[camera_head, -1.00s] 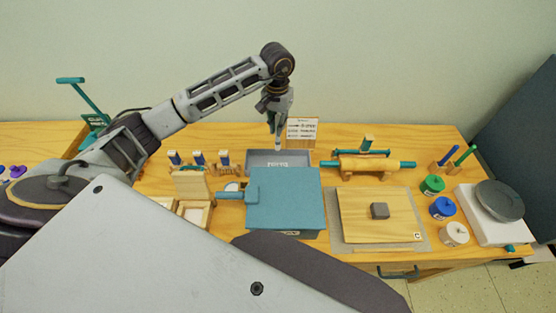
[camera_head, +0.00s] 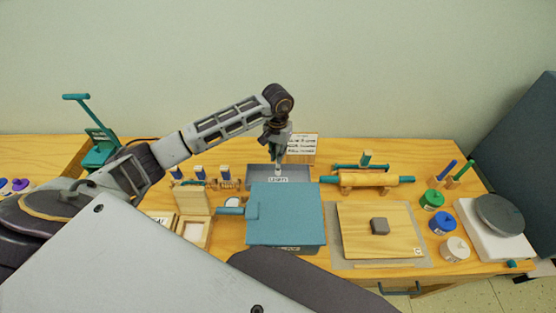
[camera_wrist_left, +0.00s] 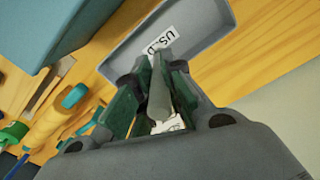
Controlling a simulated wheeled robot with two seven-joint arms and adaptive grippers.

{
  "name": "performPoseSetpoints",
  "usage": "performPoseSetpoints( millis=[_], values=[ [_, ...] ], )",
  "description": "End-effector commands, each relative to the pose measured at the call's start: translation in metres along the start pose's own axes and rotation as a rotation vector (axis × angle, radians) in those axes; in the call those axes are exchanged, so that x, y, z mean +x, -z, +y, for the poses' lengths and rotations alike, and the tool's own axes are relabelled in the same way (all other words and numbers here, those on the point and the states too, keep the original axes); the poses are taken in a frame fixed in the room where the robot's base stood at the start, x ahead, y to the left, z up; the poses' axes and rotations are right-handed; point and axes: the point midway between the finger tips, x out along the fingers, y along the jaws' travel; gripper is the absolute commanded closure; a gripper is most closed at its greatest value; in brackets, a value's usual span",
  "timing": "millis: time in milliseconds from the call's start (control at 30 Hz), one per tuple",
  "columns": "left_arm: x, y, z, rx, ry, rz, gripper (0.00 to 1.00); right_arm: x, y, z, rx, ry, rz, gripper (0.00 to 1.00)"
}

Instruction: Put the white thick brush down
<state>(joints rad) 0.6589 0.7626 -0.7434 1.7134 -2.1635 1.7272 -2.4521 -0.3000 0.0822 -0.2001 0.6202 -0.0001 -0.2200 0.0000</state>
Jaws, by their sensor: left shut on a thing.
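My left gripper (camera_head: 278,157) points down over the grey tray (camera_head: 256,172) at the back of the table. It is shut on the white thick brush (camera_head: 278,169), whose pale end shows just below the fingers. In the left wrist view the brush (camera_wrist_left: 159,88) lies between the green finger pads of the left gripper (camera_wrist_left: 153,68). The grey tray (camera_wrist_left: 215,22), with a white label reading "USED", is beyond the fingertips. I cannot tell whether the brush touches the tray floor. My right gripper is not in view.
A teal box (camera_head: 285,210) stands directly in front of the tray. Several upright brushes or tools (camera_head: 200,173) are to its left, and a rolling pin (camera_head: 372,180) is to its right. A small sign (camera_head: 302,146) stands behind. A wooden board (camera_head: 375,215) lies at front right.

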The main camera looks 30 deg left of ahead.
Motion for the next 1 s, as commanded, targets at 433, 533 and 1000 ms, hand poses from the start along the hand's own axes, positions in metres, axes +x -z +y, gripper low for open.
performPoseSetpoints(
  millis=[433,533,1000],
  values=[
    [0.032,-0.001,0.000,-0.001,0.000,-0.002,1.00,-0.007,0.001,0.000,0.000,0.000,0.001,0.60],
    [0.036,-0.001,0.000,0.000,-0.001,-0.001,1.00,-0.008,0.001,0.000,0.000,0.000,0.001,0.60],
    [0.041,0.000,0.000,0.000,0.001,0.000,1.00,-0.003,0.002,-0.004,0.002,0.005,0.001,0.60]
  ],
)
